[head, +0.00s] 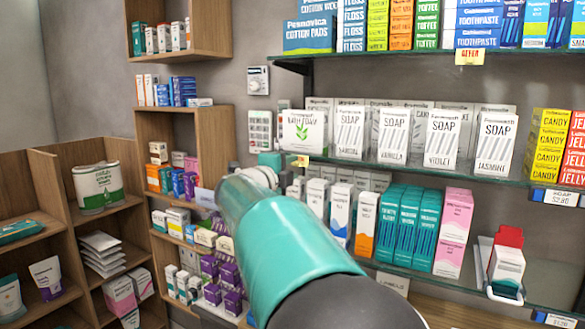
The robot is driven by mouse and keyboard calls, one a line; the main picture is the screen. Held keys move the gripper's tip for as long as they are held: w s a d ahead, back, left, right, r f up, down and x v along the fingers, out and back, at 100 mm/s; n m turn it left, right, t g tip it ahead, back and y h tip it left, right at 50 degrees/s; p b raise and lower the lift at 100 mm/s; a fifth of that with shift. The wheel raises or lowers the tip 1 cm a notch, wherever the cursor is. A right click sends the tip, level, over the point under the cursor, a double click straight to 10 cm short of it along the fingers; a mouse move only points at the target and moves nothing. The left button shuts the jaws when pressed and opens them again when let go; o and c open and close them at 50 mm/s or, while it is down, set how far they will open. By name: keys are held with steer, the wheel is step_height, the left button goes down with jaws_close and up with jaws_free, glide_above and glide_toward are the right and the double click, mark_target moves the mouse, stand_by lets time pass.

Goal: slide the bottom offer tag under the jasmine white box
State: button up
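The jasmine soap box (493,143) is white with grey stripes and stands upright at the right end of the soap row on the middle shelf. The lower yellow offer tag (300,161) is at that shelf's left front edge, below the white bath foam box (303,132). The other yellow offer tag (469,52) hangs on the upper shelf edge. My gripper (270,160) is just left of the lower tag, at the far end of my teal arm. Its fingers are not clear, and I cannot tell whether it touches the tag.
Soap boxes (393,134) fill the middle shelf between the lower tag and the jasmine box. A price label (562,197) is on the shelf edge at right. Teal boxes (408,228) stand on the shelf below. Wooden shelving (180,118) is at left.

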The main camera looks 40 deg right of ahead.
steer(key=shift+x, duration=0.95)
steer(key=shift+s, duration=0.1)
jaws_close()
steer(key=s+d, duration=0.4)
steer(key=s, duration=0.9)
steer(key=s+d, duration=0.5)
steer(key=s, duration=0.9)
steer(key=s+d, duration=0.5)
steer(key=s, duration=0.9)
steer(key=shift+d, duration=0.25)
jaws_free()
